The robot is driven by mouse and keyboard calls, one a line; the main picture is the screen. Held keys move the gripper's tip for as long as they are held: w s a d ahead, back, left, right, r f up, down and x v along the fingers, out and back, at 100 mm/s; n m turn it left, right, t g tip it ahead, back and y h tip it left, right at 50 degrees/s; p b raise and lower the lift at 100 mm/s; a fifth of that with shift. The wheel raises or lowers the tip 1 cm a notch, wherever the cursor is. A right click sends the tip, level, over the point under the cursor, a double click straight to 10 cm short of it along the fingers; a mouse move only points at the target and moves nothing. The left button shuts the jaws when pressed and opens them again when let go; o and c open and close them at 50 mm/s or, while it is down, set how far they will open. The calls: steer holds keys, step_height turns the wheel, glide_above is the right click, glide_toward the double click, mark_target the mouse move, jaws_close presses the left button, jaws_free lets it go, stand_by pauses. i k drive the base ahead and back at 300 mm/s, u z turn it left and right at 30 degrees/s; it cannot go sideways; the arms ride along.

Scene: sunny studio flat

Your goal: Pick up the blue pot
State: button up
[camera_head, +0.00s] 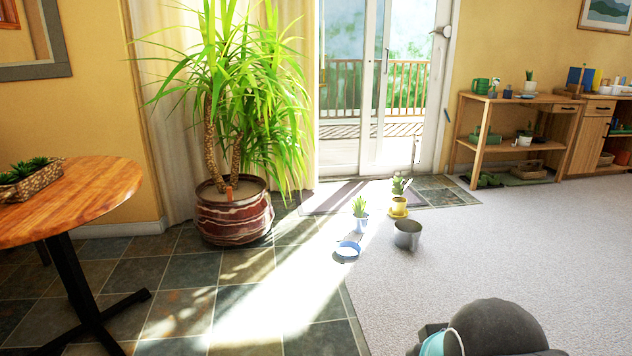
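The blue pot (361,225) is small and light blue and holds a green succulent. It stands upright on the sunlit tile floor, near the sliding glass door and next to the carpet edge. A shallow blue dish (347,250) lies on the floor just in front of it. A dark grey rounded shape (498,326) at the bottom right looks like part of my own body. A teal piece (435,344) with a pale rim shows beside it, cut off by the frame; I cannot tell what it is. My gripper's fingers are not visible.
A yellow pot (398,209) with a plant and a grey metal bucket (407,234) stand right of the blue pot. A large planter (234,217) and a round wooden table (85,198) are left. Wooden shelves (510,135) stand back right. The carpet (520,235) is mostly clear.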

mark_target(359, 213)
steer(key=z, duration=0.05)
steer(key=i, duration=3.95)
steer(key=z, duration=0.1)
